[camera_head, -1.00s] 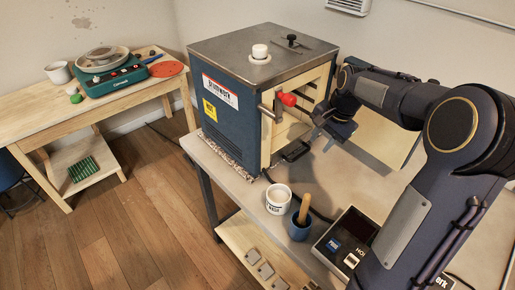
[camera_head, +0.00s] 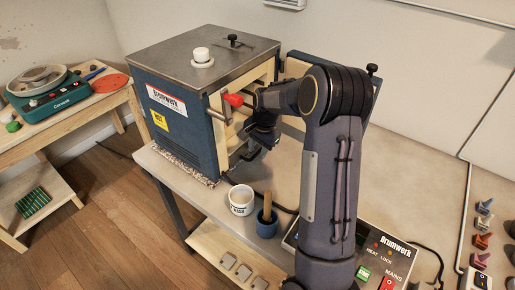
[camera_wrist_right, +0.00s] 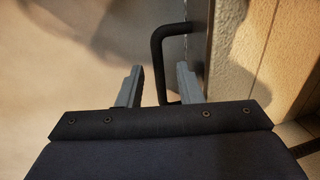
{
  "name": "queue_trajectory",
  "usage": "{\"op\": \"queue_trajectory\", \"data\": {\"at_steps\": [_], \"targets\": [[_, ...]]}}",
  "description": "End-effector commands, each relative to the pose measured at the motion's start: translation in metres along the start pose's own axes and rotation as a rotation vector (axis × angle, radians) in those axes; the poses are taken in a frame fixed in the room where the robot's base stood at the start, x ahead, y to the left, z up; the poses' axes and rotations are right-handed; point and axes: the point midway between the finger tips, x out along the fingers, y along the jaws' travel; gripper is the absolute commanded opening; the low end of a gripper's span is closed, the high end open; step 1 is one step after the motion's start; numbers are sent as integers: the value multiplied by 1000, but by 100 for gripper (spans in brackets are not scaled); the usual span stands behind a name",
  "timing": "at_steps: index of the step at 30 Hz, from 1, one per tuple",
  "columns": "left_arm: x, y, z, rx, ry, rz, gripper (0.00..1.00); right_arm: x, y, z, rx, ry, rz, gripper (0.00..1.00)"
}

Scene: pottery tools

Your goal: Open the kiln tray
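The kiln (camera_head: 200,95) is a blue box with a grey metal top, standing on a bench. Its front is open, with a pale lining and a red-tipped handle (camera_head: 234,100). No firm grip shows. In the head view the right gripper (camera_head: 249,150) is low at the kiln's front; the arm partly hides the opening. My left gripper is not in view.
A white cup (camera_head: 241,205) and a blue pot (camera_head: 266,229) with a wooden tool stand below the gripper. A control box (camera_head: 378,262) is at the front right. A blue panel, seemingly the open door (camera_head: 368,100), stands behind the arm.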

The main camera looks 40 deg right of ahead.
Motion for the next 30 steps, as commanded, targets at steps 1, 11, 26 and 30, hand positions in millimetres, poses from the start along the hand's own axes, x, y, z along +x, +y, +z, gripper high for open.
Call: {"op": "queue_trajectory", "data": {"at_steps": [1, 11, 26, 30], "targets": [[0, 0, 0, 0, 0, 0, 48, 0, 0, 0, 0, 0, 0, 33], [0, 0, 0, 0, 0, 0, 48, 0, 0, 0, 0, 0, 0, 2], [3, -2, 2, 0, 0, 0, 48, -2, 14, -1, 3, 1, 0, 0], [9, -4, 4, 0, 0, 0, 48, -6, 41, -1, 5, 0, 1, 0]]}}
